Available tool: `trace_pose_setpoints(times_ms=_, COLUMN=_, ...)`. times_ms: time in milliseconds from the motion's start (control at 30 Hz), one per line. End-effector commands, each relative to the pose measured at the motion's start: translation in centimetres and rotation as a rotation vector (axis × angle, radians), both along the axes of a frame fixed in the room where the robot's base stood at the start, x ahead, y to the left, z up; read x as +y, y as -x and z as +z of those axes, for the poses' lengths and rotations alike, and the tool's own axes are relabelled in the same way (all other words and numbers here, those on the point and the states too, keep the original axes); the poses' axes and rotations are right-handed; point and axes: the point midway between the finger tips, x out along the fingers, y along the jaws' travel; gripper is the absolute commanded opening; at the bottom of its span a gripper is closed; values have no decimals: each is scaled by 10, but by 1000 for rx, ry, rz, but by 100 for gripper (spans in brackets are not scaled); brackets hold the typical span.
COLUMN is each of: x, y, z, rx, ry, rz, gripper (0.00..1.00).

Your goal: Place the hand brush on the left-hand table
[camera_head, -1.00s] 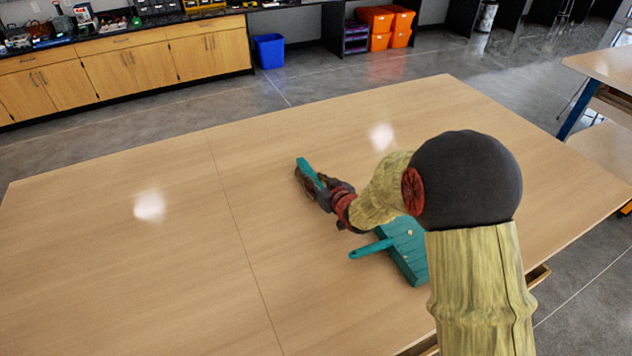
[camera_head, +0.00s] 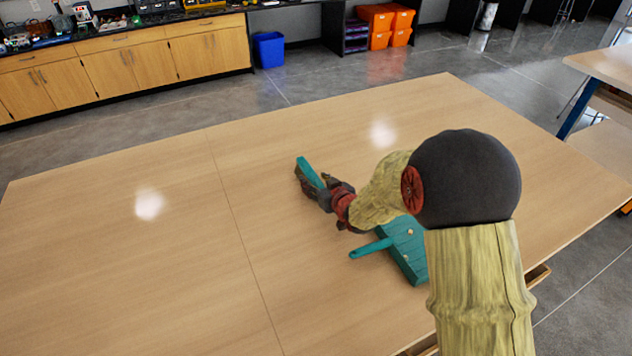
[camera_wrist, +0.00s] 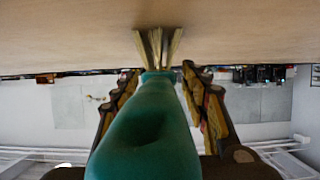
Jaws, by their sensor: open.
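The teal hand brush (camera_head: 308,172) is over the wooden table, its far end showing past my gripper (camera_head: 312,188) in the head view. The wrist view shows its teal body (camera_wrist: 150,125) running between my fingers, with pale bristles (camera_wrist: 158,45) at the far end against the tabletop. My gripper (camera_wrist: 160,72) is open, one finger on each side of the brush, with narrow gaps visible near the tips. Whether the brush rests fully on the table is hard to tell. My arm hides part of it in the head view.
A teal piece with a handle, possibly a dustpan (camera_head: 402,252), lies on the table (camera_head: 120,265) close to my wrist, partly hidden by my arm. The table's left side is bare. Another table (camera_head: 605,65) stands at the right. Cabinets (camera_head: 130,75) and a blue bin (camera_head: 269,50) are behind.

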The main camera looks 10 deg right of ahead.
Motion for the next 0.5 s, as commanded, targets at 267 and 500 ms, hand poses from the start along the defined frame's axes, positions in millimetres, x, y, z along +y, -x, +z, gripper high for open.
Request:
trace_pose_setpoints(times_ms=267, x=-8, y=38, z=27, rx=-2, ry=0, rz=-2, gripper=45)
trace_pose_setpoints(times_ms=500, x=-17, y=81, z=45, rx=-2, ry=0, rz=-2, gripper=45)
